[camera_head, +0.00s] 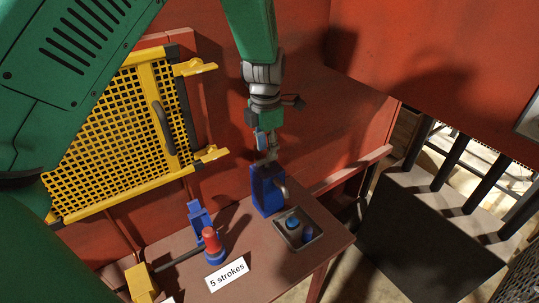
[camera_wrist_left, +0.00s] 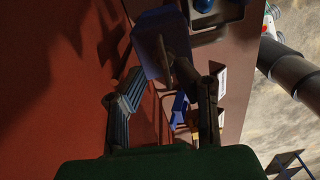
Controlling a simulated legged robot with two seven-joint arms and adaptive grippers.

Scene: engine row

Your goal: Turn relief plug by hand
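My left gripper (camera_head: 266,154) hangs from above, just over a blue block (camera_head: 266,191) on the bench. In the left wrist view, the fingers of my left gripper (camera_wrist_left: 174,78) are spread apart with nothing clearly between them. The blue block (camera_wrist_left: 152,38) lies just beyond the fingertips, with a grey curved part (camera_wrist_left: 168,58) on its face. That curved part also shows in the head view (camera_head: 283,188), beside the block. I cannot tell which part is the relief plug. My right gripper is in neither view.
A shallow tray (camera_head: 317,241) with blue round items is right of the block. A red-and-blue post (camera_head: 211,244) and a "5 strokes" label (camera_head: 227,275) are to the left. A yellow mesh guard (camera_head: 110,130) stands against the red wall. A dark cabinet (camera_head: 430,240) is at right.

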